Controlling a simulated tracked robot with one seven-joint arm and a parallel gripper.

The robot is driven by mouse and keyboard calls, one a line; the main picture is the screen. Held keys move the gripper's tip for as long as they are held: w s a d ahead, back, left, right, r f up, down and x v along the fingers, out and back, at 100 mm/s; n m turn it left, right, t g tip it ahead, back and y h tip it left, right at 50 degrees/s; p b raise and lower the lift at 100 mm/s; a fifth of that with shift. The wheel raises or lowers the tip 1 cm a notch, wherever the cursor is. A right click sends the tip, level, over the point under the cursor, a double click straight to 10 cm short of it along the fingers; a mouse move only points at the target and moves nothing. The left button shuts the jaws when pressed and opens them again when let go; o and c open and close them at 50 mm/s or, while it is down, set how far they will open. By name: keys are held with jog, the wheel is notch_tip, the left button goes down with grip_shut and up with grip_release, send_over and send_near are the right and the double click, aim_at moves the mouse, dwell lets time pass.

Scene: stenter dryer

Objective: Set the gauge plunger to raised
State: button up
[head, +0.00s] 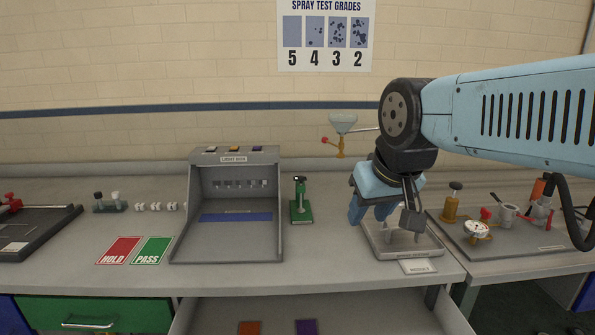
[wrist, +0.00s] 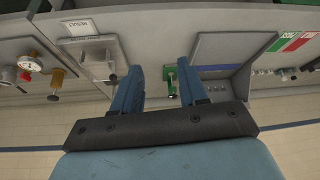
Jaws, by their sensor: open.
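A small green stand (head: 301,211) with an upright post and a dark head stands on the bench right of the light box; it looks like a gauge, but its plunger is too small to make out. It also shows in the wrist view (wrist: 170,82), beyond and between my fingers. A round white dial (head: 477,229) sits on the right-hand tray, also at the left in the wrist view (wrist: 27,63); I cannot tell which one bears the plunger. My gripper (head: 369,212) is open and empty, over the grey spray-tester base (head: 420,242), right of the green stand and apart from it.
The grey light box (head: 232,155) stands left of the green stand. A glass funnel (head: 343,124) on an arm is behind my gripper. A brass piece (head: 453,203) and fittings stand on the right tray (head: 500,251). An open drawer (head: 370,312) juts out below the bench front.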

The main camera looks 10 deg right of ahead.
jog(key=shift+o, duration=0.2)
jog(key=shift+a, duration=0.2)
jog(key=shift+o, duration=0.5)
jog(key=shift+w+r, duration=0.35)
jog(key=shift+w, duration=0.15)
jog(key=w+r+m+g+h, duration=0.1)
jog(key=w+r+m, duration=0.2)
jog(key=w, duration=0.6)
jog(key=w+r+m+g+h, duration=0.1)
jog(key=w+r+m, duration=0.15)
jog(key=w, duration=0.75)
jog(key=m+g+h, duration=0.1)
jog(key=m+h, duration=0.1)
jog(key=m, duration=0.4)
send_over(299, 177)
jog(key=s+a, duration=0.3)
jog(key=a, duration=0.1)
notch_tip(299, 177, down, 5)
jog(key=shift+n, duration=0.25)
jog(key=x, duration=1.3)
jog(key=shift+w+a+f, duration=0.15)
jog(key=shift+c, duration=0.2)
